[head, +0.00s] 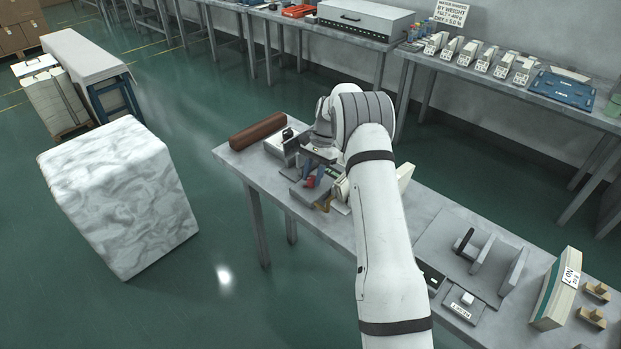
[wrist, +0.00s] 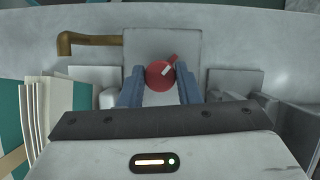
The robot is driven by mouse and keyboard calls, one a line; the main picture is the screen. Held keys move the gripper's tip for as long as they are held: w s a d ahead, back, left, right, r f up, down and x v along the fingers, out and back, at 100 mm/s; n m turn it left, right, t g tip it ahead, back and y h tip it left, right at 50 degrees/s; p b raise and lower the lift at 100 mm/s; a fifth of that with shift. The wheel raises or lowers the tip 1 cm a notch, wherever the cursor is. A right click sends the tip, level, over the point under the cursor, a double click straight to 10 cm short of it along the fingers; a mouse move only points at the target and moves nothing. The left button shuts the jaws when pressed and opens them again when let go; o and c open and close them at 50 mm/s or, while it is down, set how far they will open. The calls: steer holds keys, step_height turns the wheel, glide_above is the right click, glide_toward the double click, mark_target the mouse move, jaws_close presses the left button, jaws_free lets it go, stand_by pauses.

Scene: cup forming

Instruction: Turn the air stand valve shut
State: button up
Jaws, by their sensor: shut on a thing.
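The air stand valve shows in the wrist view as a round red knob (wrist: 157,79) with a short red tab pointing to the upper right and a small white mark. It sits over a square grey plate (wrist: 138,45). My gripper (wrist: 159,84) has its two blue fingers closed on either side of the knob. In the head view my gripper (head: 314,177) is at the left part of the near table, with a bit of the red knob (head: 310,183) showing between the fingers. My wrist and arm hide much of the stand there.
A brown bent piece (wrist: 85,42) lies beside the plate. A stack of pale sheets (wrist: 58,110) stands at left in the wrist view. On the near table (head: 440,212) are a brown roll (head: 257,131) and a grey fixture (head: 478,262). A wrapped block (head: 120,195) stands on the floor at left.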

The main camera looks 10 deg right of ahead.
steer(key=n+g+h, duration=0.1)
steer(key=n, duration=0.3)
steer(key=shift+f+b, duration=0.1)
steer(key=shift+b, duration=0.3)
steer(key=shift+w+n+g+h, duration=0.15)
steer(key=shift+n+h, duration=0.25)
steer(key=shift+n, duration=0.5)
steer(key=shift+s+n+g+h, duration=0.15)
steer(key=shift+n+h, duration=0.25)
steer(key=shift+n, duration=0.5)
steer(key=shift+w, duration=0.1)
steer(key=o, duration=1)
steer(key=shift+a, duration=0.1)
steer(key=shift+c, duration=0.2)
steer(key=b+v, duration=0.1)
steer(key=v, duration=0.7)
